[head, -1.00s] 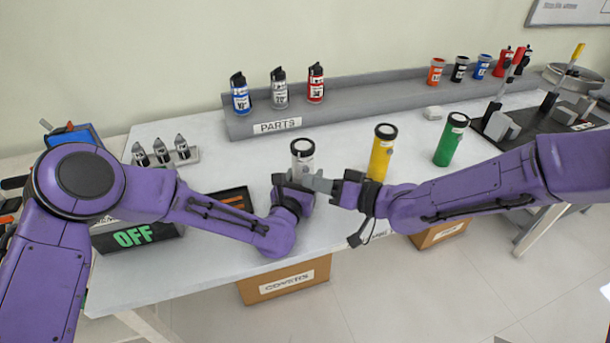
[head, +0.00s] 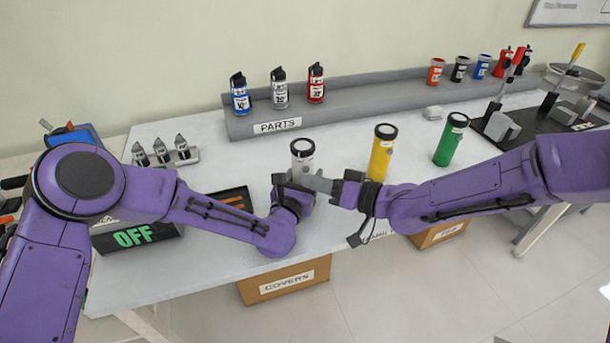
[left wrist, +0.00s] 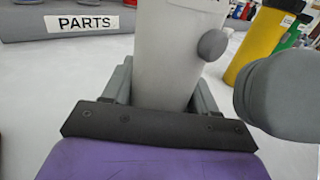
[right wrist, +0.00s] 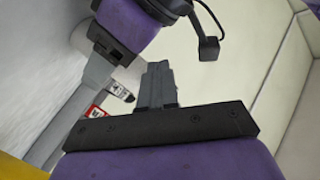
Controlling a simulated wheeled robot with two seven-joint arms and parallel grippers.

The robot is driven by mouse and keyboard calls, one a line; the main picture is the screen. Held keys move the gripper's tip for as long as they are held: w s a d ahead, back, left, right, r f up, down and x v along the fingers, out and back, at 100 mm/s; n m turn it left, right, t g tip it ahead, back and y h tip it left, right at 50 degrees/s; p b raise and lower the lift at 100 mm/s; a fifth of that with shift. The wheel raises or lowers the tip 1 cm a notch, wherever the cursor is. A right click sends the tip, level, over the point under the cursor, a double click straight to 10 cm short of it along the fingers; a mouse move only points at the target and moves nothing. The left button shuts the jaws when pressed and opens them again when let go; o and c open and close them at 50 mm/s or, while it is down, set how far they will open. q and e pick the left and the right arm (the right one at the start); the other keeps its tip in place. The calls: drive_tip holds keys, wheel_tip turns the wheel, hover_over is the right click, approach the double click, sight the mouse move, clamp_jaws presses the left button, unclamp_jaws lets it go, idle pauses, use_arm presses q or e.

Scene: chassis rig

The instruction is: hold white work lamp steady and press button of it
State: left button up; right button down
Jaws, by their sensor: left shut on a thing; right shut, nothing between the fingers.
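The white work lamp (head: 302,150) stands upright near the front of the table. Its round grey button (left wrist: 212,45) faces right in the left wrist view. My left gripper (head: 291,181) is shut around the lower part of the lamp, one finger showing on each side in the left wrist view. My right gripper (head: 314,184) is shut and empty. Its fingertips (left wrist: 285,92) are beside the lamp, right of and below the button in the left wrist view, with a gap showing. The right wrist view shows the closed fingers (right wrist: 158,85).
A yellow lamp (head: 381,153) stands behind my right gripper, with a green lamp (head: 451,140) further right. A dark box reading OFF (head: 133,237) lies at the left under my left arm. The grey PARTS shelf (head: 350,101) runs along the back with small bottles.

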drive_tip(key=shift+w, duration=0.15)
drive_tip(key=shift+w+a, duration=0.1)
drive_tip(key=shift+w, duration=0.2)
drive_tip(key=shift+w, duration=0.25)
idle(0.3)
drive_tip(key=shift+s, duration=0.75)
use_arm(q)
drive_tip(key=o, duration=1.3)
drive_tip(key=shift+o, duration=0.2)
use_arm(e)
drive_tip(key=s+d, duration=0.1)
drive_tip(key=s, duration=0.4)
drive_tip(key=shift+s+d, duration=0.35)
drive_tip(key=shift+s, duration=0.05)
